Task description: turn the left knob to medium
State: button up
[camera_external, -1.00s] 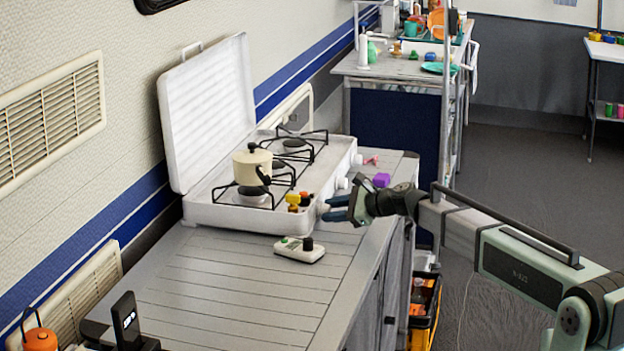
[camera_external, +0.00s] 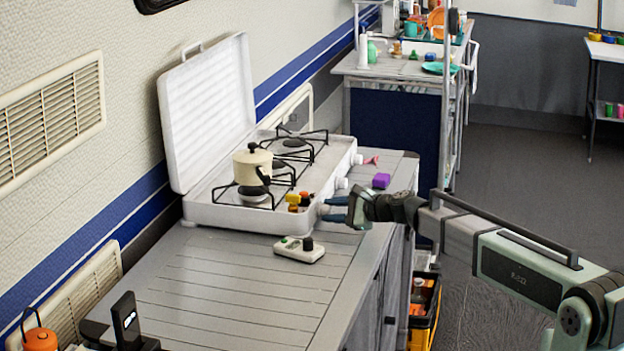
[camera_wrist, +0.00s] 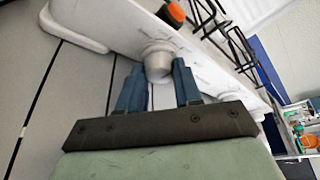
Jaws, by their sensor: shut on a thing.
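The white camping stove (camera_external: 222,215) stands open on the counter with its lid up. Its left knob (camera_wrist: 157,62) is a white round knob on the front panel, between my two blue fingertips in the wrist view. My gripper (camera_wrist: 158,78) is shut on this knob, one finger on each side. In the external view my gripper (camera_external: 332,209) reaches the near end of the stove front from the right, and its fingers mostly hide the left knob. Another white knob (camera_external: 341,183) shows farther along the panel. The angle of the left knob cannot be read.
A cream pot (camera_external: 252,167) sits on the near burner.

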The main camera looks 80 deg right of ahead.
jog(key=o, duration=1)
jog(key=shift+o, duration=0.2)
jog(key=shift+m, duration=0.3)
jog(key=shift+d+m+g+y, duration=0.15)
jog(key=shift+m+g+y, duration=0.15)
jog(key=shift+m+y, duration=0.7)
jog(key=m+y, duration=0.1)
jog(key=m, duration=0.1)
jog(key=shift+d+m, duration=0.15)
jog(key=shift+m, duration=0.15)
jog(key=v, duration=1.4)
jog(key=shift+s+f, duration=0.1)
jog(key=shift+s, duration=0.1)
jog(key=s+a+f+g, duration=0.1)
jog(key=s+a+f, duration=0.2)
jog(key=f, duration=0.2)
jog(key=s+a+f+g, duration=0.2)
jog(key=s+a+f, duration=0.1)
jog(key=f, duration=0.3)
jog(key=w+a+f+n+g+y, duration=0.2)
jog(key=a+f+n, duration=0.3)
jog(key=a+f, duration=0.7)
jog(key=shift+w+a+f+n+g+y, duration=0.25)
jog(key=shift+a+f+n+g+y, duration=0.15)
jog(key=shift+a+g+y, duration=0.5)
jog(key=shift+a+r, duration=0.1)
jog(key=shift+a, duration=0.1)
